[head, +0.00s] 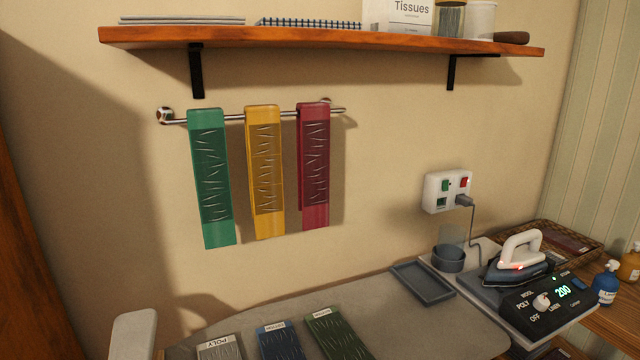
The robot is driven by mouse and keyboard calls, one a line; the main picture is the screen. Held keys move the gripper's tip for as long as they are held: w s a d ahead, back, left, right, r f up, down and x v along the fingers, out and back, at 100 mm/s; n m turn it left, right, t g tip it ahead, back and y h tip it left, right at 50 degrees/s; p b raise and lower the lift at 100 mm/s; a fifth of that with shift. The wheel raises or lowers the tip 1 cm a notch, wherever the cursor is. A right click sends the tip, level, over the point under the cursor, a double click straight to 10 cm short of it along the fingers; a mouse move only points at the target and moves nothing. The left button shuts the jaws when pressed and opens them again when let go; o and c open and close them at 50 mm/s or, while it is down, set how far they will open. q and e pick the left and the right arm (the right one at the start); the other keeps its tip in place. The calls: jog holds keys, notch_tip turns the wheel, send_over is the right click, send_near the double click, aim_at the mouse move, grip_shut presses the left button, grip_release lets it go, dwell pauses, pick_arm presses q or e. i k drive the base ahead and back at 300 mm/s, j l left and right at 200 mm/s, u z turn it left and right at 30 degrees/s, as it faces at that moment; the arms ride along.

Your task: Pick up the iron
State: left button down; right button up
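The iron (518,262) has a white handle and a dark body with a small red light. It rests on a dark base with a control panel (549,297) at the right, which has a white knob and a lit green display reading 200. Neither of my grippers shows in the head view, so I cannot see how they stand relative to the iron.
An ironing board (420,322) with several labelled cloths fills the bottom. A grey tray (423,283) and a dark cup (448,258) stand left of the iron. A wall socket (446,190) with a plugged cord is above. Bottles (606,284) stand at right.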

aim_at(524, 264)
jog(key=z, duration=1.35)
